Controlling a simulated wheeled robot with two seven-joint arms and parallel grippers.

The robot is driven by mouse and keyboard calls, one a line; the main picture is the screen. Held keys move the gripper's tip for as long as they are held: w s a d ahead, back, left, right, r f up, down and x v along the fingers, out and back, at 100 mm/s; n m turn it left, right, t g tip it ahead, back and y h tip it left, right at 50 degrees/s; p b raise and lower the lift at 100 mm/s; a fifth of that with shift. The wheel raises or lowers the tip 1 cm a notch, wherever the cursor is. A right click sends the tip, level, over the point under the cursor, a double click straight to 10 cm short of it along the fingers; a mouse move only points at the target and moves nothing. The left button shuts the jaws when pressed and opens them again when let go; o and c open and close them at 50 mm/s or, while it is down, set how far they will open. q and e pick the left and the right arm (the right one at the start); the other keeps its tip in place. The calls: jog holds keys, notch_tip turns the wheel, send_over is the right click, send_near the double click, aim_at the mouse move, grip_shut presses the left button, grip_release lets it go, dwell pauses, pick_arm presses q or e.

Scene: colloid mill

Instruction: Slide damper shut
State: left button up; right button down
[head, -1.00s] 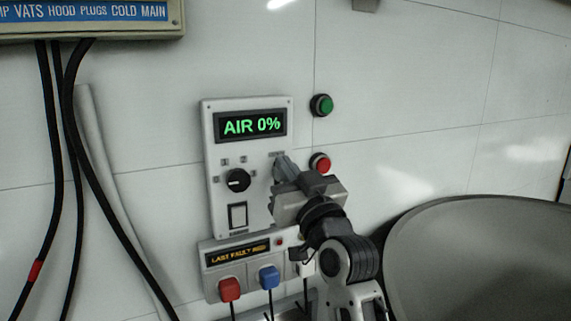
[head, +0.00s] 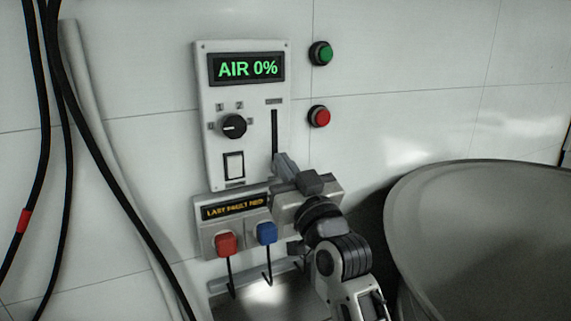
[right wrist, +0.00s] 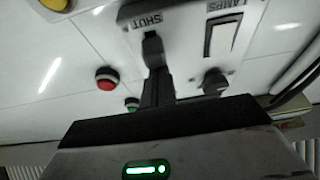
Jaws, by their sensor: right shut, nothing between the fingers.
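The damper is a vertical slide on a white wall panel (head: 203,125), and its dark slot (head: 274,128) shows bare in its upper part. The panel's display (head: 247,68) reads AIR 0%. My right gripper (head: 280,160) is shut and empty at the slot's lower end, hiding that end in the head view. In the right wrist view, the SHUT label (right wrist: 144,22) is just beyond a dark block (right wrist: 153,50) at the tip of my fingers (right wrist: 156,88). I cannot tell whether that block is the slide's knob or whether the fingers touch it. My left gripper is not in view.
On the panel are a rotary knob (head: 234,126) and a white rocker switch (head: 233,165). Green (head: 320,53) and red (head: 319,116) buttons are to its right. Red (head: 226,243) and blue (head: 267,232) plugs sit below. A large metal vessel (head: 480,240) stands at right.

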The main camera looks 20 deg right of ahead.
jog(key=shift+w+f, duration=0.1)
jog(key=shift+f, duration=0.25)
